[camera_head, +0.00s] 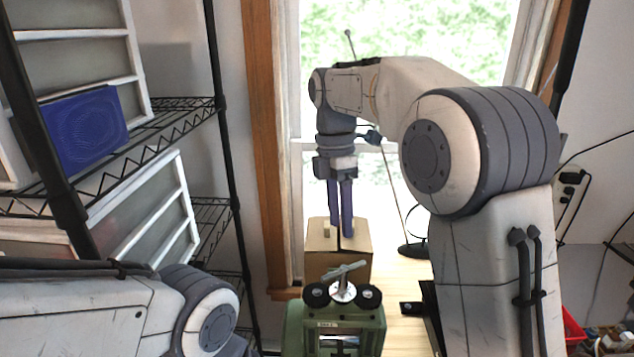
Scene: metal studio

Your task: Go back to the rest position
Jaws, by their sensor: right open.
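My right gripper (341,236) hangs down in the middle of the view, with its two purple-grey fingers parallel and a narrow gap between them. It is open, and I see nothing held between the fingers. The fingertips overlap a cardboard box (322,263) in the picture; whether they are inside it, above it or in front of it I cannot tell. My left arm comes in at the lower left, and its gripper is out of view.
The cardboard box stands on a wooden table (401,276) before a bright window. A green machine (293,330) stands in the near middle. A black wire shelf (188,118) with a blue box (85,130) is at the left. A red container (572,330) shows at lower right.

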